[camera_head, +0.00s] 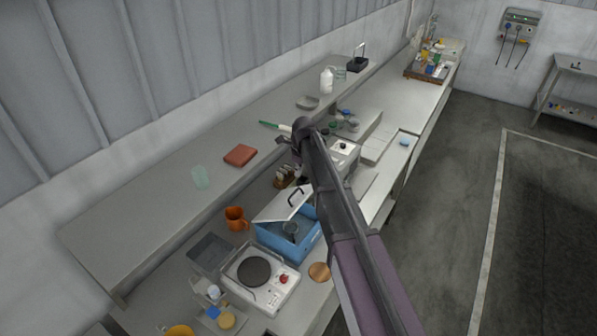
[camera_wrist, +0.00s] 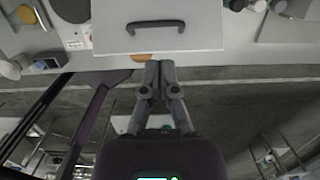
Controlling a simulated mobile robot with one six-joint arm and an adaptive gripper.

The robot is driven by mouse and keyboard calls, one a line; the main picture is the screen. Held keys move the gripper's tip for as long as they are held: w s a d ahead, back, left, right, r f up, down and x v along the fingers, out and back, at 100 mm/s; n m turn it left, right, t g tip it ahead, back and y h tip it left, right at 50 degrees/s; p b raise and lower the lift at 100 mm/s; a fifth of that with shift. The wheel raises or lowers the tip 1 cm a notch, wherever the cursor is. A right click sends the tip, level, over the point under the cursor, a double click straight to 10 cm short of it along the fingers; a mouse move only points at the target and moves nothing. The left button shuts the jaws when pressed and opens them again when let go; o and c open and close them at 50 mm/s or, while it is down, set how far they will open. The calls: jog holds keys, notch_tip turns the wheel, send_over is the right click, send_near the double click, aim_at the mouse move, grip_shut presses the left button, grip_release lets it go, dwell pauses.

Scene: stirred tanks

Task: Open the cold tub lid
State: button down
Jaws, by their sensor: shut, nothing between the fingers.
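The cold tub (camera_head: 284,243) is a blue box on the bench, left of my arm in the head view. Its white lid (camera_head: 272,208) is tilted up, and part of the blue inside shows with a dark round object in it. The lid has a dark handle (camera_head: 297,196). In the wrist view the lid (camera_wrist: 190,32) shows as a white panel with its handle (camera_wrist: 157,23), and hides the tub. My gripper (camera_wrist: 158,66) is shut and empty, its tips close to the lid's near edge; contact cannot be told. I cannot make out the gripper in the head view.
A white hotplate (camera_head: 262,285) stands in front of the tub, with an orange mug (camera_head: 236,218) to the tub's left. A copper-coloured disc (camera_head: 319,271) lies at the bench edge. A raised shelf (camera_head: 150,205) runs behind. The floor at right is clear.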

jog(key=t+y+b, duration=0.2)
jog(key=y+b, duration=0.2)
jog(key=b, duration=0.1)
send_near(302, 198)
jog(key=r, duration=0.2)
jog(key=shift+s+d+t+y, duration=0.1)
jog(key=shift+s+t+y, duration=0.15)
jog(key=shift+t, duration=0.25)
jog(key=shift+f+b, duration=0.1)
jog(key=shift+b, duration=0.2)
jog(key=b+x, duration=0.8)
jog(key=x, duration=0.1)
jog(key=shift+w+a+f, duration=0.15)
jog(key=shift+a+f, duration=0.05)
jog(key=shift+f, duration=0.15)
jog(key=shift+r, duration=0.1)
